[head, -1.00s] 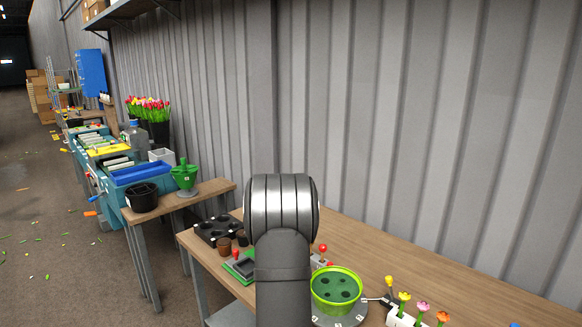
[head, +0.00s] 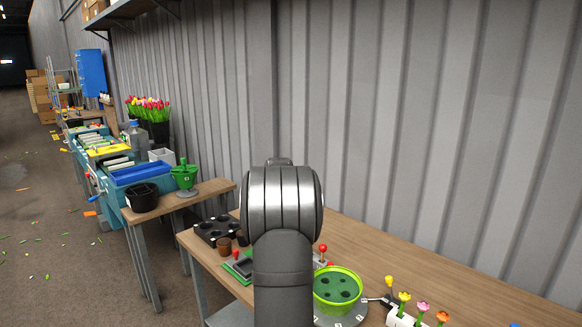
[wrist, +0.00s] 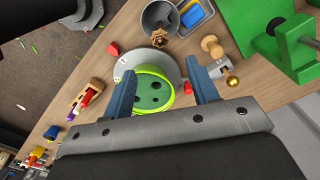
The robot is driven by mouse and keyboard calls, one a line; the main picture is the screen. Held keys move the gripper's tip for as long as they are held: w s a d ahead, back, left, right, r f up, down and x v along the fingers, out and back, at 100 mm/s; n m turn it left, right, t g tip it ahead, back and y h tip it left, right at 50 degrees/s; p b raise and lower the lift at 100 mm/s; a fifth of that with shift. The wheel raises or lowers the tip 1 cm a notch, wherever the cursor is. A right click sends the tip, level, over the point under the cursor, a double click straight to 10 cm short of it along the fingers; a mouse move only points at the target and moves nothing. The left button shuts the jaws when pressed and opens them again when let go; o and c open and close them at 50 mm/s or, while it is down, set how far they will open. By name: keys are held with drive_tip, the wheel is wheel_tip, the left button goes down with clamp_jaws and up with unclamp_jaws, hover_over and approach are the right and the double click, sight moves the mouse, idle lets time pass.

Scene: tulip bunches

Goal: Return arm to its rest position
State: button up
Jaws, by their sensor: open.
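My gripper (wrist: 160,100) shows in the wrist view with its two blue fingers spread apart and nothing held between them. It points down over the wooden table (head: 430,262). A lime-rimmed green pot with dark holes (wrist: 170,82) lies below and between the fingers, on a grey round base (wrist: 135,62). The same pot shows in the head view (head: 337,287), just right of my arm. My arm hides part of the table in the head view, and the gripper itself is not visible there.
A green fixture (wrist: 265,40), a grey cup (wrist: 160,18) and wooden knobs (wrist: 211,45) stand near the gripper. Toy flowers in a white holder (head: 402,318) stand at the right. A black tray (head: 216,229) sits left of my arm. The table's back right is clear.

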wheel_tip(320, 180, up, 6)
drive_tip(key=f, duration=0.1)
wheel_tip(320, 180, down, 17)
drive_tip(key=shift+f, duration=0.1)
wheel_tip(320, 180, up, 6)
drive_tip(key=shift+w, duration=0.1)
drive_tip(key=shift+s+d+r, duration=0.25)
drive_tip(key=shift+d+r, duration=0.25)
drive_tip(key=shift+d, duration=0.05)
drive_tip(key=s+d+r, duration=0.3)
drive_tip(key=s+d, duration=0.4)
drive_tip(key=d, duration=0.4)
drive_tip(key=s+d+r, duration=0.2)
drive_tip(key=s+d, duration=0.5)
drive_tip(key=d, duration=0.4)
drive_tip(key=w+a+f, duration=0.8)
drive_tip(key=a, duration=0.1)
drive_tip(key=shift+f, duration=0.15)
drive_tip(key=shift+w, duration=0.1)
idle(0.5)
